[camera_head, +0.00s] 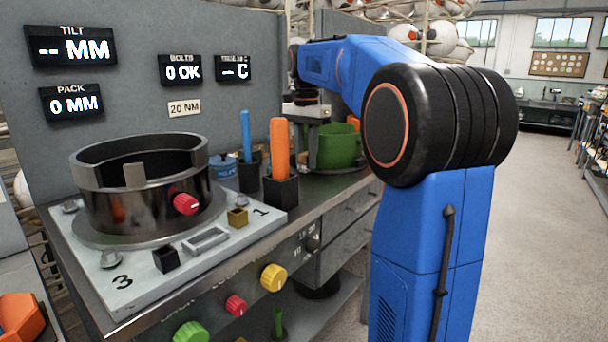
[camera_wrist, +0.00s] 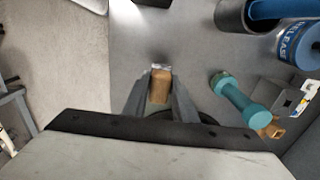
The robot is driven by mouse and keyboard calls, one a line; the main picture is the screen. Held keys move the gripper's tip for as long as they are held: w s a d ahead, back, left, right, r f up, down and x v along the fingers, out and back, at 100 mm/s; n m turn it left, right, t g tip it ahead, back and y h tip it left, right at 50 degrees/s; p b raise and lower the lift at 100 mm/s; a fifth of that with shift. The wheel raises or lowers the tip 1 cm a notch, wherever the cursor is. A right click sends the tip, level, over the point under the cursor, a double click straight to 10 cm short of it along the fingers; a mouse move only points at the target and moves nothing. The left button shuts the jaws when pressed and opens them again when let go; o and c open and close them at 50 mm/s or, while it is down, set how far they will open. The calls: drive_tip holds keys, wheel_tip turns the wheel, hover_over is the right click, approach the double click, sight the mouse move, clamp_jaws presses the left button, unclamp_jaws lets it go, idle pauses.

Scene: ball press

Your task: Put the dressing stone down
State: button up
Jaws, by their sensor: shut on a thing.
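In the wrist view my gripper (camera_wrist: 160,100) is shut on a tan-brown block, which I take to be the dressing stone (camera_wrist: 160,87). The stone sits between the two grey fingers, with a pale end beyond the tips. A grey surface (camera_wrist: 185,60) lies under it; I cannot tell whether the stone touches it. In the head view my blue arm reaches back over the bench, and I cannot make out the gripper or the stone there.
In the wrist view a teal double-ended tool (camera_wrist: 240,100) and a blue can (camera_wrist: 297,45) lie right of the stone. In the head view a dark metal ring (camera_head: 140,195) stands on the front plate. Tools with blue (camera_head: 246,137) and orange handles (camera_head: 279,148) and a green pot (camera_head: 337,147) stand behind.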

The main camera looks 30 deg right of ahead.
sight(306, 172)
drive_tip(key=shift+f, duration=2.25)
drive_tip(key=shift+f, duration=0.15)
drive_tip(key=o, duration=1)
wheel_tip(306, 172, up, 12)
drive_tip(key=shift+r, duration=0.15)
